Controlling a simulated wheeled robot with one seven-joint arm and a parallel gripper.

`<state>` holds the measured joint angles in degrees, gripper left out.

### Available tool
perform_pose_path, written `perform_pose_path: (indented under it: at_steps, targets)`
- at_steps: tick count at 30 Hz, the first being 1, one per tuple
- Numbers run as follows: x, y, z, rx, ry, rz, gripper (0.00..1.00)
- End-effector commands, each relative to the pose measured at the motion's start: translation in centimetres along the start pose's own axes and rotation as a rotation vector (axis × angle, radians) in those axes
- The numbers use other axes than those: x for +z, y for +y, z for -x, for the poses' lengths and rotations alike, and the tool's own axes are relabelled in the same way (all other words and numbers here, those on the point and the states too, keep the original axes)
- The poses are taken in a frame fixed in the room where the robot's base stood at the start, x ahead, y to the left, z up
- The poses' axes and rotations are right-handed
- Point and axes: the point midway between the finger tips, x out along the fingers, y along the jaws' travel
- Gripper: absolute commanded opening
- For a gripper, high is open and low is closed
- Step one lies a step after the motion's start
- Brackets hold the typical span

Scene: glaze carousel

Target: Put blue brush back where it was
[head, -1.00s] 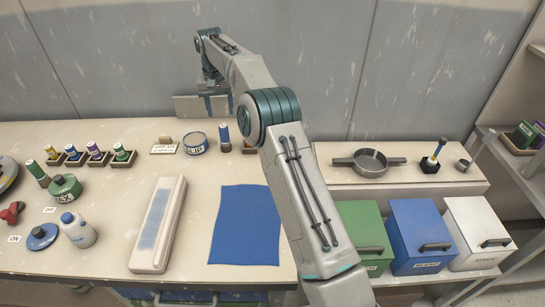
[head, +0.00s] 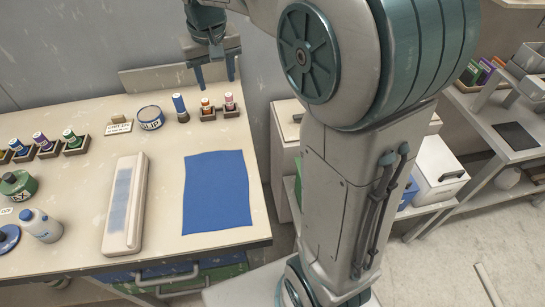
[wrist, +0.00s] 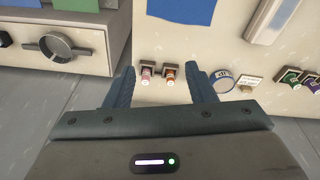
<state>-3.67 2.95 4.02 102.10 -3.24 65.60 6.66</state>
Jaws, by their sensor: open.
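My gripper (head: 216,79) is open and empty, pointing down over the back right of the worktable; it also shows in the wrist view (wrist: 160,74). A blue-topped cylinder (head: 180,107) stands upright without a tray, between the SLIP tin (head: 150,117) and the orange pot (head: 207,110). I cannot tell whether it is a brush. In the wrist view my right finger seems to hide it. A blue-handled item in a black holder on the low right bench showed earlier; my arm hides it in the head view now.
A pink pot (head: 230,105) stands in a tray near the table's right edge. Several more trayed pots line the back left. A blue mat (head: 217,190) and a long white box (head: 124,205) lie in front.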

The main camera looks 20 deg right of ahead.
Motion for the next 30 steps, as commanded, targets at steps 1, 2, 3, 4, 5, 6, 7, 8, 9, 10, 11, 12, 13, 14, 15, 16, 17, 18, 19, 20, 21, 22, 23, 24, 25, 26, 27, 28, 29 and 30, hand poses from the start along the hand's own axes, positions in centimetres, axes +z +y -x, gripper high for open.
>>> perform_pose_path:
  at_steps: [1, 2, 3, 4, 5, 6, 7, 8, 9, 10, 11, 12, 13, 14, 15, 16, 17, 18, 19, 20, 21, 22, 23, 24, 25, 26, 27, 28, 29, 30]
  targets:
    - [2.0, 0.6, 0.3, 0.0, 0.01, -0.004, 0.5]
    - [3.0, 0.8, 0.4, -0.001, 0.016, -0.006, 0.5]
    - [4.5, 1.2, 0.4, -0.001, 0.022, -0.007, 0.5]
    - [5.6, 1.5, 0.4, -0.002, 0.028, -0.007, 0.5]
    - [6.7, 1.7, 0.3, -0.002, 0.033, -0.008, 0.5]
    - [8.2, 2.1, 0.2, -0.003, 0.04, -0.011, 0.5]
    - [9.4, 2.3, 0.0, -0.004, 0.045, -0.013, 0.5]
    - [10.5, 2.5, -0.1, -0.005, 0.051, -0.014, 0.5]
    - [12.0, 2.8, -0.5, -0.007, 0.057, -0.016, 0.5]
    - [13.1, 2.9, -0.7, -0.009, 0.062, -0.019, 0.5]
    - [14.2, 3.1, -1.0, -0.011, 0.068, -0.021, 0.5]
    - [15.5, 3.2, -1.3, -0.013, 0.074, -0.023, 0.5]
    - [16.5, 3.4, -1.6, -0.015, 0.079, -0.024, 0.5]
    - [17.4, 3.5, -1.9, -0.016, 0.083, -0.025, 0.5]
    - [18.5, 3.6, -2.4, -0.018, 0.088, -0.027, 0.5]
    - [19.1, 3.6, -2.6, -0.019, 0.092, -0.029, 0.5]
    - [19.8, 3.7, -2.9, -0.02, 0.095, -0.03, 0.5]
    - [20.5, 3.7, -3.2, -0.022, 0.097, -0.03, 0.5]
    - [20.9, 3.8, -3.4, -0.022, 0.099, -0.031, 0.5]
    - [21.2, 3.8, -3.5, -0.023, 0.101, -0.031, 0.5]
    - [21.6, 3.8, -3.7, -0.024, 0.103, -0.031, 0.5]
    - [21.8, 3.8, -3.8, -0.024, 0.103, -0.032, 0.5]
    - [21.9, 3.8, -3.9, -0.025, 0.104, -0.032, 0.5]
    - [22.0, 3.8, -3.9, -0.025, 0.105, -0.032, 0.5]
    - [22.0, 3.8, -3.9, -0.025, 0.105, -0.032, 0.5]
    - [22.0, 3.8, -3.9, -0.025, 0.105, -0.032, 0.5]
    - [22.0, 3.8, -3.9, -0.025, 0.105, -0.032, 0.5]
    - [22.0, 3.8, -3.9, -0.025, 0.104, -0.032, 0.5]
    - [21.9, 3.8, -3.9, -0.025, 0.104, -0.032, 0.5]
    - [21.9, 3.8, -3.9, -0.025, 0.104, -0.032, 0.5]
